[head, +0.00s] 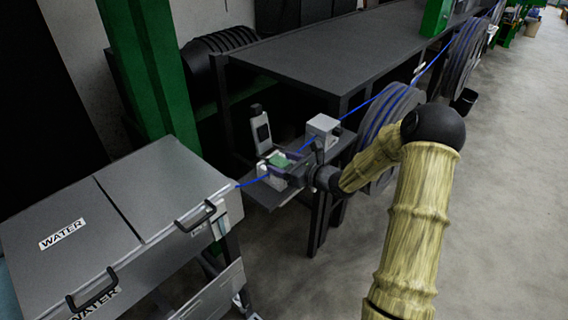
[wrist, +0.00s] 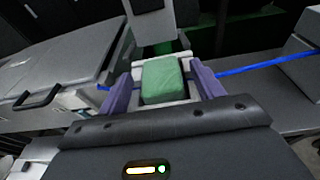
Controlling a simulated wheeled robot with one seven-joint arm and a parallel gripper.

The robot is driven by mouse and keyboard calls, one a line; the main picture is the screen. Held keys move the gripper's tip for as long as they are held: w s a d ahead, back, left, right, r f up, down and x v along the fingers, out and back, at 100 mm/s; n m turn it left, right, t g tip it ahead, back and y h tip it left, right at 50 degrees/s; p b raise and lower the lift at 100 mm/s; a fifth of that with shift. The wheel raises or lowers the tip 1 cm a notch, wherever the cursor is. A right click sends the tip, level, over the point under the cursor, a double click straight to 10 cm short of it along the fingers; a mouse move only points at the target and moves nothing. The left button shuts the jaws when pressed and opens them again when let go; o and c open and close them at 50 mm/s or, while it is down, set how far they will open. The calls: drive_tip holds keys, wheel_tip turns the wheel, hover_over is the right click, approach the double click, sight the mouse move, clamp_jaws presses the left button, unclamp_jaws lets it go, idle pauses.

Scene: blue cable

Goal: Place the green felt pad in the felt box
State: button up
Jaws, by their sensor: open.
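The green felt pad (wrist: 163,80) sits in a small light-grey box (wrist: 192,90), which I take to be the felt box, in the wrist view. The pad also shows small in the head view (head: 279,161), beside my gripper. My gripper (wrist: 165,86) is open, with one purple finger on each side of the pad. I cannot tell whether the fingers touch the pad or the box. The pad's lower part is hidden by the box and my gripper's body.
A blue cable (head: 252,182) runs past the box on both sides. A grey block (head: 322,130) stands to the right on the small shelf. The grey water trough (head: 150,195) with handles is at the left. A dark table (head: 330,55) and cable reels (head: 385,125) lie behind.

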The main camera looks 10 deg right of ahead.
drive_tip(key=shift+r, duration=0.15)
drive_tip(key=shift+s+d, duration=0.2)
drive_tip(key=b+v, duration=0.2)
drive_tip(key=v, duration=0.9)
drive_tip(key=shift+s, duration=0.2)
drive_tip(key=shift+r, duration=0.1)
drive_tip(key=s+a+f+n+g+h, duration=0.1)
drive_tip(key=s+a+f+n+g, duration=0.3)
drive_tip(key=s+a+n+g, duration=0.8)
drive_tip(key=s+d+r+n+t+h, duration=0.1)
drive_tip(key=s+n+h, duration=0.3)
drive_tip(key=n, duration=0.4)
drive_tip(key=s+d+r+n+t+h, duration=0.1)
drive_tip(key=s+d+n+h, duration=0.3)
drive_tip(key=n, duration=0.4)
drive_tip(key=shift+n+h, duration=0.3)
